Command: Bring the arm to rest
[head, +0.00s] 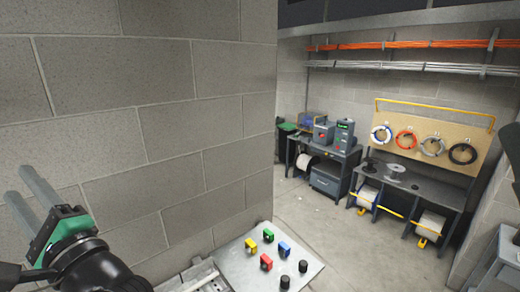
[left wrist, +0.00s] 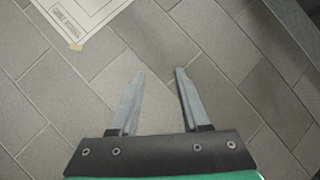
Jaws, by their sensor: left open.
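My left gripper (head: 30,196) is at the left edge of the head view, raised in front of the grey block wall. In the left wrist view its two metal fingers (left wrist: 160,90) stand apart with nothing between them. Behind the fingers is a surface of grey blocks, with a gap to it that I cannot judge. My right gripper is not in view.
A grey block wall (head: 130,110) fills the left side. A metal plate (head: 225,272) below holds small coloured blocks and black knobs. Workbenches (head: 405,185) with cable coils above stand farther back. The floor (head: 310,220) between is clear. A paper sheet (left wrist: 85,15) shows in the wrist view.

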